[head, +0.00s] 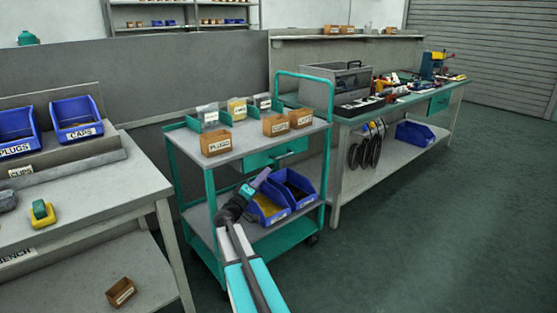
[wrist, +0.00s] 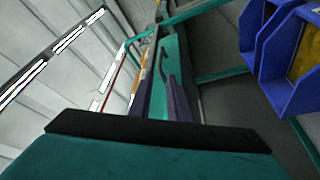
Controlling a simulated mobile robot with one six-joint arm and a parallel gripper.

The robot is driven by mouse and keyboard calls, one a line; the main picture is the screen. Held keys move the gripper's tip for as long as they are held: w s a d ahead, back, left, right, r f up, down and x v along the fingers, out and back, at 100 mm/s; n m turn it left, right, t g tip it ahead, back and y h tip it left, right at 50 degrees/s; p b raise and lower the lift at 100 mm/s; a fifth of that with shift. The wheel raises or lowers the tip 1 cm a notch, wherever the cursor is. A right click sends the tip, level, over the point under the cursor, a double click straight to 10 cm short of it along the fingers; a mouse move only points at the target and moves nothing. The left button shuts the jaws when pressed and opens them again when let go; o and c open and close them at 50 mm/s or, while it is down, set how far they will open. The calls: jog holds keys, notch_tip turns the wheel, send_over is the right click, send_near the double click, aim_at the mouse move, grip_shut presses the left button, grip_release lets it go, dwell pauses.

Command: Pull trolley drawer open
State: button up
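The trolley (head: 170,165) has a teal frame with a grey top and a lower shelf. Its teal drawer (head: 262,160) sits under the top and looks shut, with a small dark handle (head: 285,155) on its front. In the wrist view the drawer front (wrist: 181,55) shows edge-on beyond the fingers, with the dark handle (wrist: 163,62) along it. My gripper (head: 262,178) is in front of and below the drawer in the head view. In the wrist view my gripper (wrist: 162,100) has its purple fingers apart, with teal visible between them. It looks empty; finger contact with the handle is unclear.
Blue bins (head: 270,208) stand on the trolley's lower shelf, close to my gripper. Labelled brown boxes (head: 216,141) stand on the trolley top. A grey bench (head: 90,190) is at the left and a workbench (head: 400,110) at the right. The floor at front right is clear.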

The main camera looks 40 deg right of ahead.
aim_at(280, 157)
jog(key=x, duration=1.3)
jog(key=shift+d, duration=0.15)
